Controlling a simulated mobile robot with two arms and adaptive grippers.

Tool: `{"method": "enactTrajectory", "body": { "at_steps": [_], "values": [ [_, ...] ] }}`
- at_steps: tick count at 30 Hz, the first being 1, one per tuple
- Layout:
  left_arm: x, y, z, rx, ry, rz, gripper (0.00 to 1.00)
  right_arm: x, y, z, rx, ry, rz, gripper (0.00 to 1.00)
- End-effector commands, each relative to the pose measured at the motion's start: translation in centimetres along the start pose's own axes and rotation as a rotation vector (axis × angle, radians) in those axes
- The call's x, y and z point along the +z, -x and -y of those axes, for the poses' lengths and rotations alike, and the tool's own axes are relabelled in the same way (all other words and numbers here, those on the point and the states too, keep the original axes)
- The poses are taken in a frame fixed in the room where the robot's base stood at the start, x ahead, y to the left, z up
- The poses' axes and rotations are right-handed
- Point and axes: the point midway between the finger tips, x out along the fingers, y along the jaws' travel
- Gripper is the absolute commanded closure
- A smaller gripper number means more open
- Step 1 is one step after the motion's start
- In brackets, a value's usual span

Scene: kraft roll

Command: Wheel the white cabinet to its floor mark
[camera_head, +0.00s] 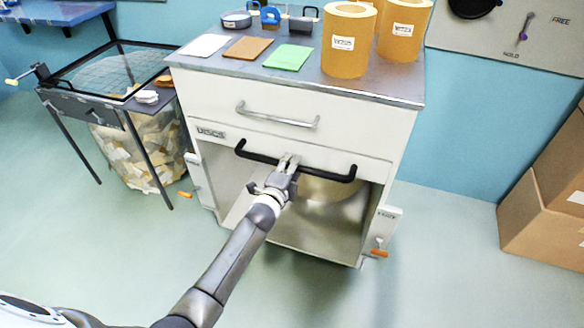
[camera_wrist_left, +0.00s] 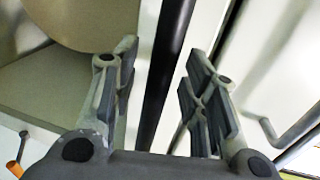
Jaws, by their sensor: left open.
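The white cabinet (camera_head: 350,138) stands in the middle of the head view, with a grey top, a drawer and an open lower bay. A black bar handle (camera_head: 325,174) runs across its front below the drawer. My left gripper (camera_head: 289,160) is at the middle of this bar. In the left wrist view the black bar (camera_wrist_left: 166,60) passes between the two spread fingers of my left gripper (camera_wrist_left: 160,75), which is open. Orange tabs (camera_head: 379,253) show at the cabinet's lower sides. No floor mark shows. My right gripper is not in view.
Brown rolls (camera_head: 348,45), colour sheets (camera_head: 288,57) and small tools stand on the cabinet top. A glass-topped table (camera_head: 110,75) and a filled bin (camera_head: 135,155) are at left. Cardboard boxes (camera_head: 545,225) stand at right. Floor (camera_head: 450,270) between cabinet and boxes is clear.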

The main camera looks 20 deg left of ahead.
Motion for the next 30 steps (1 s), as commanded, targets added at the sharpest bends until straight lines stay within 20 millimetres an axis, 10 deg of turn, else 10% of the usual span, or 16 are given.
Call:
{"method": "enactTrajectory", "body": {
  "at_steps": [14, 23, 30],
  "values": [
    [-0.02, -0.91, 0.01, 0.001, 0.001, 0.000, 0.61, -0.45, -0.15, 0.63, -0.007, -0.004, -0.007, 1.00],
    [-0.01, -0.90, -0.01, 0.001, 0.001, 0.000, 0.99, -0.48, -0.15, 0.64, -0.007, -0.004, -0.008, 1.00],
    [-0.01, -0.89, -0.03, 0.001, 0.001, 0.000, 1.00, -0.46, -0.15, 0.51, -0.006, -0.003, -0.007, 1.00]
  ]
}}
